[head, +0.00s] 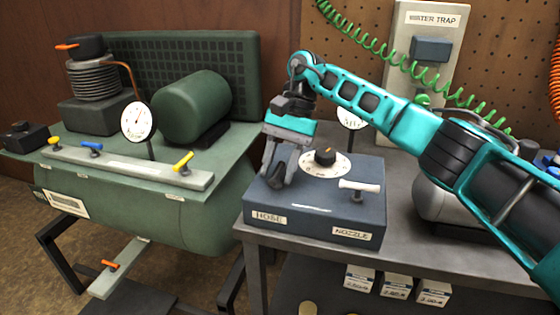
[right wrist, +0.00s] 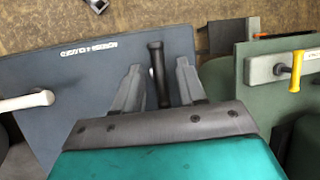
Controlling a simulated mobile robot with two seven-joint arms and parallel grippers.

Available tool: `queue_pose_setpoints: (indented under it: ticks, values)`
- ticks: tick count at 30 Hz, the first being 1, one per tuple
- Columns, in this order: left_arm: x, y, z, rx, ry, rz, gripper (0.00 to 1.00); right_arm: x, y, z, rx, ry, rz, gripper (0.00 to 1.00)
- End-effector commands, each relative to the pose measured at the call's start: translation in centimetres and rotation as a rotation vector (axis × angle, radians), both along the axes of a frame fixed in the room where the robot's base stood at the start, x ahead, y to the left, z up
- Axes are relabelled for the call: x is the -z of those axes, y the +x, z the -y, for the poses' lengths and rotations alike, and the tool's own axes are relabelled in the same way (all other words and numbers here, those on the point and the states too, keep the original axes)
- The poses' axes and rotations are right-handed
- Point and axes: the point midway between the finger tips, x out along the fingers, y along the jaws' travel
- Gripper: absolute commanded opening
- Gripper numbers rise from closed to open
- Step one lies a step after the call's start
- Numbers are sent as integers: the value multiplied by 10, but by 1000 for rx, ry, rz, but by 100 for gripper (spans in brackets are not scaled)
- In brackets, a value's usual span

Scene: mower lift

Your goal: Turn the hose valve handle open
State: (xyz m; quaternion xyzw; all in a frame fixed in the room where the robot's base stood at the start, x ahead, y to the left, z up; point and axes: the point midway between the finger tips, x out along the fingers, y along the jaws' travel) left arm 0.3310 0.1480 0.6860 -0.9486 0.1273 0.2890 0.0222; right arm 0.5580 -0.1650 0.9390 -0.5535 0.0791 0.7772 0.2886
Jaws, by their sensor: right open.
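The blue-grey control box (head: 300,215) stands on the grey bench, with a HOSE label (head: 268,217) at its front left. Above that label is the black hose valve handle (head: 277,170), partly hidden by my right gripper (head: 279,176). In the right wrist view the handle (right wrist: 157,70) lies lengthwise between the two open fingers of my right gripper (right wrist: 159,85), with gaps visible on both sides. The gripper comes down from above. Whether the fingers touch the box top cannot be told. My left gripper is not in view.
A white nozzle handle (head: 358,186) and a dial with a black, orange-marked knob (head: 325,157) sit on the same box. A green compressor tank (head: 170,215) with yellow and blue valve handles stands to the left. A green coiled hose (head: 400,62) hangs behind my right arm.

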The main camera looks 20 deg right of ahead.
Motion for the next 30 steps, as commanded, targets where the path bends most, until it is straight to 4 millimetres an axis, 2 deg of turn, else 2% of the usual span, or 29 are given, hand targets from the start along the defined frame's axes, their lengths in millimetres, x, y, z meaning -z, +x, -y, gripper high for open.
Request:
queue_pose_setpoints:
  ticks: [5,15,18,24,30]
  values:
    - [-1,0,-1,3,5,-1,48,-13,3,5,1,1,3,40]
    - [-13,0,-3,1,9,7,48,-82,20,31,3,0,2,40]
    - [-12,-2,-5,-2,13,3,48,-98,23,37,2,0,2,40]
    - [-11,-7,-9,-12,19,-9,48,-113,27,44,0,1,0,40]
    - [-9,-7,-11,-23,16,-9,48,-117,29,47,-1,0,1,40]
